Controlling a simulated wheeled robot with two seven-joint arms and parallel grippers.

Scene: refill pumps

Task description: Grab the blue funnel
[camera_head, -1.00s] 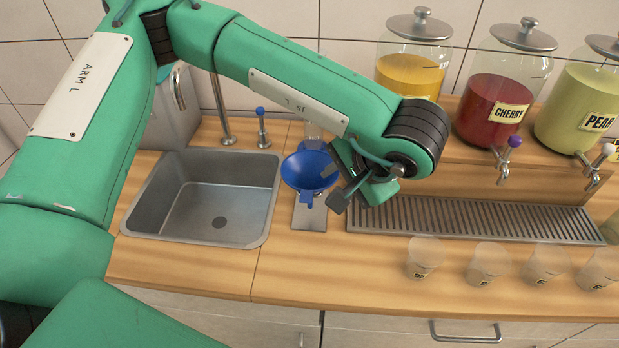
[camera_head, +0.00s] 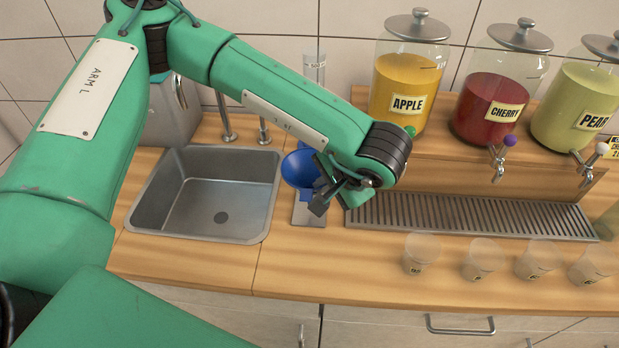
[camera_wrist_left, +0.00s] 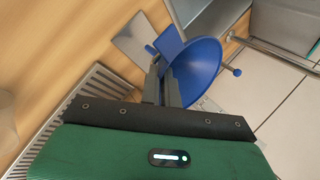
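The blue funnel (camera_head: 299,168) sits between the sink and the drip grate, its wide mouth tilted toward the left. It rests above a small metal plate (camera_head: 309,213). My left gripper (camera_head: 320,186) is at its right side, with dark fingers apart near its lower blue part. In the left wrist view, the fingers (camera_wrist_left: 162,88) point at the funnel (camera_wrist_left: 196,72), close beside its bowl and blue tab. A finger overlaps the bowl's edge, so I cannot tell whether they touch. My right gripper is not in view.
The steel sink (camera_head: 205,190) lies left of the funnel. The drip grate (camera_head: 470,216) lies right, below apple, cherry (camera_head: 490,107) and pear dispensers. Several clear cups (camera_head: 421,253) stand along the front counter. A clear cylinder (camera_head: 314,66) stands behind my left arm.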

